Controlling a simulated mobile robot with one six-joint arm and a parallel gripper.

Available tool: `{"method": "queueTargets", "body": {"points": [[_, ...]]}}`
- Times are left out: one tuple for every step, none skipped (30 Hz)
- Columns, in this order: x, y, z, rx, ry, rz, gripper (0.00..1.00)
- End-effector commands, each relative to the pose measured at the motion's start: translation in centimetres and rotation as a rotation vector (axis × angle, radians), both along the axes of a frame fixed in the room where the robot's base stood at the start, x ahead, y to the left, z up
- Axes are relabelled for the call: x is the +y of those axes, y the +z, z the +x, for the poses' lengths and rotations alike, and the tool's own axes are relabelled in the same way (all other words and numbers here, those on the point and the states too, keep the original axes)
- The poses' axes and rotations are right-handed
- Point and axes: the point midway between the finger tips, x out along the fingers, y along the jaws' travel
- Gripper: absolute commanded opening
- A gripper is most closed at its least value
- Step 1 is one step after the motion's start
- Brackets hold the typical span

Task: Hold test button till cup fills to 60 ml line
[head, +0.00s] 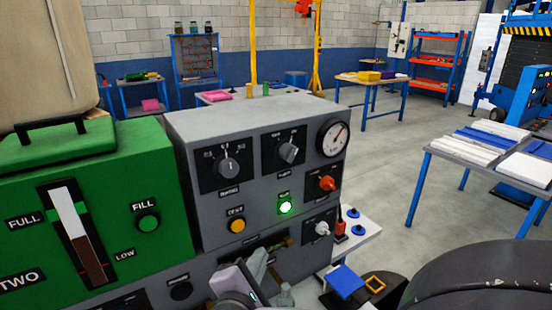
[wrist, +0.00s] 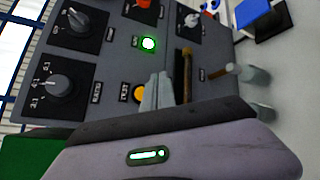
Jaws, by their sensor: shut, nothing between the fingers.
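The yellow test button (head: 237,225) is on the grey panel's front, under a TEST label. My gripper (head: 260,256) is shut and empty, in front of the panel, below and to the right of the button. In the wrist view its grey fingers (wrist: 164,80) lie just right of the button; in the head view the button's face is clear. A small greyish, clear-looking piece (wrist: 255,76) near a brass spout (wrist: 230,69) may be the cup. I cannot make out a 60 ml line or a level.
A green lamp (head: 285,207) is lit right of the button. Knobs (head: 229,167), a red-orange knob (head: 327,184) and a round gauge (head: 333,138) share the panel. A brass bar (wrist: 186,75) is close to my fingers. A green tank unit (head: 95,215) stands at left.

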Motion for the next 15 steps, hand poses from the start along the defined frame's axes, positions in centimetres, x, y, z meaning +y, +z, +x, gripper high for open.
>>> {"method": "queueTargets", "body": {"points": [[0.4,0.2,0.6,0.000,-0.001,0.000,0.00],[0.6,0.2,1.0,0.001,-0.002,-0.001,0.00],[0.9,0.2,1.5,0.001,-0.003,0.000,0.00],[1.2,0.2,1.9,0.001,-0.004,-0.001,0.00],[1.4,0.2,2.2,0.001,-0.003,0.000,0.00],[1.8,0.2,2.7,0.001,-0.002,-0.001,0.00],[2.0,0.3,3.1,0.001,-0.001,-0.001,0.00],[2.3,0.2,3.4,0.001,-0.001,-0.001,0.00],[2.6,0.0,3.9,0.000,-0.002,0.001,0.00],[2.8,0.0,4.2,0.000,-0.002,0.002,0.00],[2.9,-0.1,4.5,0.000,-0.003,0.001,0.00],[3.2,-0.1,4.8,0.000,-0.003,0.001,0.00],[3.3,-0.1,5.0,0.001,-0.003,0.000,0.00],[3.4,-0.1,5.2,0.001,-0.003,0.000,0.00],[3.6,-0.1,5.4,0.000,-0.002,0.001,0.00]]}}
